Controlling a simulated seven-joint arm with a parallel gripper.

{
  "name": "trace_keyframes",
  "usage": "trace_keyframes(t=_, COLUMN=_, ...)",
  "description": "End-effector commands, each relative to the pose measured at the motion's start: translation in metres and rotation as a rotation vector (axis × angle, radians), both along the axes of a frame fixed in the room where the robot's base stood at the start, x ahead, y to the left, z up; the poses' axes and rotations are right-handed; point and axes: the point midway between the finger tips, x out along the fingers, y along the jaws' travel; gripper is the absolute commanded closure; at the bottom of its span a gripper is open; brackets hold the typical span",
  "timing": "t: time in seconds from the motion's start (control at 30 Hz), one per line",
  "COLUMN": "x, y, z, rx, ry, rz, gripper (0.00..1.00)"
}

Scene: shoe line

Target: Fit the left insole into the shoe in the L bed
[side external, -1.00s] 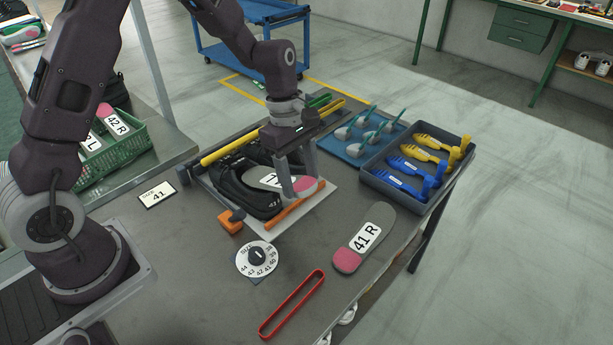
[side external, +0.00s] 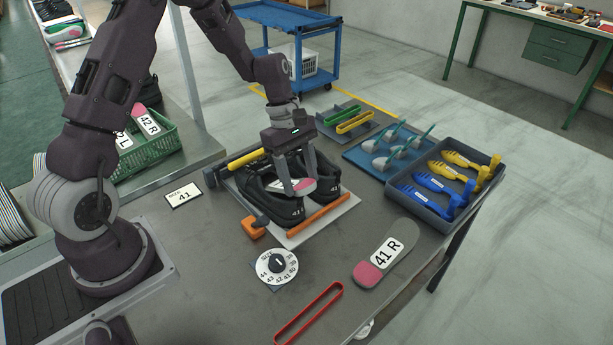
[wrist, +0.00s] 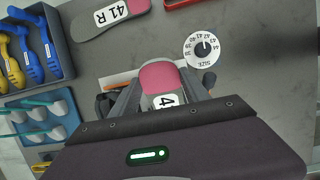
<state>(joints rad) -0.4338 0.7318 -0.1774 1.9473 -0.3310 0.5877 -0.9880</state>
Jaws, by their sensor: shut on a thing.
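My gripper (side external: 302,189) is shut on the left insole (side external: 303,185), near its pink heel end, above the pair of black shoes. The wrist view shows the pink heel (wrist: 160,75) and part of a white label between my fingers. The nearer black shoe (side external: 285,211) lies in the bed fixture (side external: 340,209), beside the other black shoe (side external: 327,190). The insole's heel is above the shoe openings; its front end is partly hidden, and I cannot tell how far it is inside a shoe.
A grey insole marked 41 R (side external: 388,253) lies on the table. Near it are a size dial (side external: 277,265) and a red loop (side external: 309,314). An orange block (side external: 253,228) and bar (side external: 320,217) border the fixture. A tray of blue and yellow tools (side external: 420,207) stands right.

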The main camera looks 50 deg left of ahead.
Motion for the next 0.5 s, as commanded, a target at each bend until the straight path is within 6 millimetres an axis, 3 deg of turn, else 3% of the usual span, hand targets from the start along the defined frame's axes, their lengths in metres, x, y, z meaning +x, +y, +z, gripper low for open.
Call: trace_keyframes(t=0.5, x=0.0, y=0.044, z=-0.018, rx=0.053, ry=0.001, rz=0.002, gripper=0.72)
